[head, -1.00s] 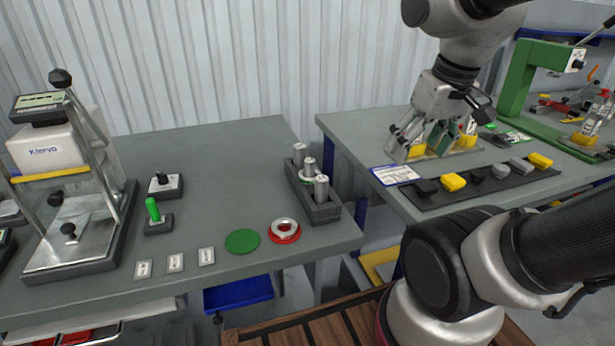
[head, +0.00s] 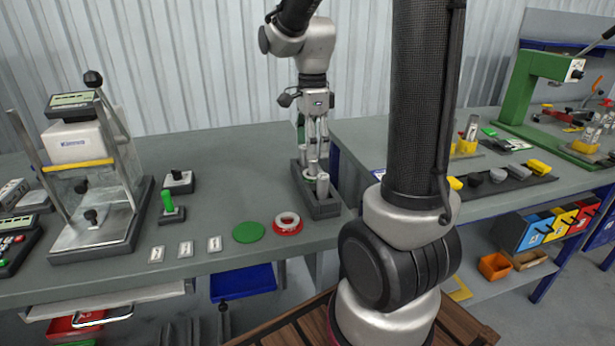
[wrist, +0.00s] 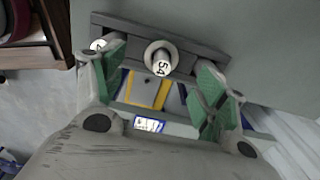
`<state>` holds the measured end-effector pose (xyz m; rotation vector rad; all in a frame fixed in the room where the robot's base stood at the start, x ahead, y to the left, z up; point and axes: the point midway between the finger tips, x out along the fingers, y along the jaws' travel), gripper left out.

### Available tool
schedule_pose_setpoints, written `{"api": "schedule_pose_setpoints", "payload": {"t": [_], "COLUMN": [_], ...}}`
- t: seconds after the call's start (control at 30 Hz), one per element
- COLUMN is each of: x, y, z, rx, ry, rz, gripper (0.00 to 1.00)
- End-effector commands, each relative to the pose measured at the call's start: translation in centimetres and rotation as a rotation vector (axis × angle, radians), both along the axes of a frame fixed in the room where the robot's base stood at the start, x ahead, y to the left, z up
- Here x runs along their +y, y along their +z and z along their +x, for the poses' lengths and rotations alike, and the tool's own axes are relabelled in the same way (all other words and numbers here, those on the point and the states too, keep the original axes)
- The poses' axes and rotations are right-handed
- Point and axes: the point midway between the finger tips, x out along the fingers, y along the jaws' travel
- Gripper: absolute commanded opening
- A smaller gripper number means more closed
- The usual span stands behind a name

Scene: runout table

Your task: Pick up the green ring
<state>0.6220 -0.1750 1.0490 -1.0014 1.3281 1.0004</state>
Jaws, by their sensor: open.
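A pale green ring (head: 309,179) sits low around the middle metal post in the dark tray (head: 323,209), partly hidden by my gripper. My gripper (head: 316,158) is open and points down over the tray, around the posts in the head view. In the wrist view its green-padded fingers (wrist: 162,85) are apart, with a metal post (wrist: 161,60) marked 54 showing beyond the gap between them. The tray (wrist: 200,52) also shows there. I cannot make out the green ring's colour in the wrist view.
A flat green disc (head: 249,232) and a red disc (head: 281,229) bearing a silver ring (head: 288,218) lie left of the tray. A balance (head: 80,160) stands further left. A second table (head: 370,140) stands to the right across a gap.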

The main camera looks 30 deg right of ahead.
Motion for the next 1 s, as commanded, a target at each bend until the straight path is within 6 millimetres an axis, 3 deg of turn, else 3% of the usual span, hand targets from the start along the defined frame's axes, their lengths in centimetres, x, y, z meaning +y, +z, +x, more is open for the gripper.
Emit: {"api": "schedule_pose_setpoints", "payload": {"t": [0.5,0.77,1.0], "x": [-0.5,-0.5,-0.5], "y": [-6.9,-7.3,-7.3], "z": [0.3,0.3,0.3], "rx": [0.003,0.001,0.001], "ry": [-0.001,-0.001,0.0], "rz": [0.0,0.0,0.0], "gripper": [0.72,0.72,0.32]}}
